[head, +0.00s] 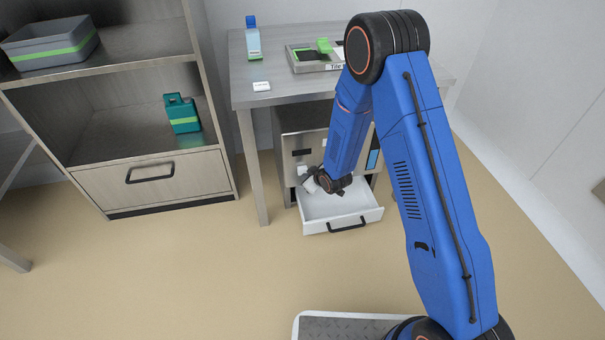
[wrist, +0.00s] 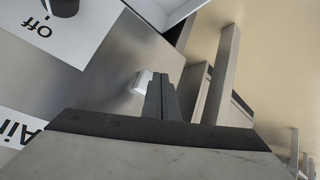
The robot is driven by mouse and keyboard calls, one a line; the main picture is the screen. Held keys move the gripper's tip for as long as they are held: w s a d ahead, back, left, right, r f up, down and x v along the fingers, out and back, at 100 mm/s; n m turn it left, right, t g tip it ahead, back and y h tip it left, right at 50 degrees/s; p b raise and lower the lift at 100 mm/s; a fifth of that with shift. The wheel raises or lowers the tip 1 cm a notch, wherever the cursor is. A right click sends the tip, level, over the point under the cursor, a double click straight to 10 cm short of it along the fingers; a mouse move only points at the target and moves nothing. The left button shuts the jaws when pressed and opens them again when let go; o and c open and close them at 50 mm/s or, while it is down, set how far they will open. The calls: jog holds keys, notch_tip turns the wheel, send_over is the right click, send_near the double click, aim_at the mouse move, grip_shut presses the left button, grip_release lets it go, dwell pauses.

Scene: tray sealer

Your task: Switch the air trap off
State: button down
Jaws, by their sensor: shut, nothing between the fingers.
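My gripper (head: 308,181) is at the front of the metal cabinet under the table, above the open drawer. In the wrist view its dark fingers (wrist: 161,82) are shut with nothing between them. A small white block-like part (wrist: 143,82) sits on the metal front just left of the fingertips. I cannot tell whether they touch. A white label reading "Air" (wrist: 14,128) is at the lower left, its remaining text cut off. A black knob (wrist: 62,5) on a white plate marked "off" (wrist: 45,27) is at the upper left, partly out of frame.
The white drawer (head: 318,226) stands pulled out below my gripper. The table (head: 272,97) above carries a bottle (head: 253,40) and a tray (head: 297,66). A shelf unit (head: 120,148) stands at the left. The floor in front is clear.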

jog(key=s+d, duration=0.1)
jog(key=s, duration=0.4)
jog(key=shift+s+d, duration=0.35)
jog(key=shift+s, duration=0.05)
dwell(0.3)
jog(key=s+d+r+m+h, duration=0.1)
jog(key=s+d+r+m, duration=0.1)
jog(key=d+r, duration=0.65)
jog(key=s+d+r+m+h, duration=0.25)
jog(key=d+r, duration=0.25)
jog(key=r, duration=0.7)
jog(key=s+d+r+m, duration=0.1)
jog(key=s+d+r, duration=0.2)
jog(key=d+r, duration=0.55)
jog(key=s+d+r+m+g, duration=0.1)
jog(key=s+d+r, duration=0.2)
jog(key=s, duration=0.6)
jog(key=s+d+r+m+g+h, duration=0.1)
jog(key=s+d+r+m, duration=0.1)
jog(key=s+r, duration=0.4)
jog(key=s+d+r+m+g, duration=0.1)
jog(key=s+d+r, duration=0.3)
jog(key=s, duration=1)
jog(key=shift+s+d+r+m+h, duration=0.2)
jog(key=shift+r+m+h, duration=0.2)
jog(key=shift+m, duration=0.25)
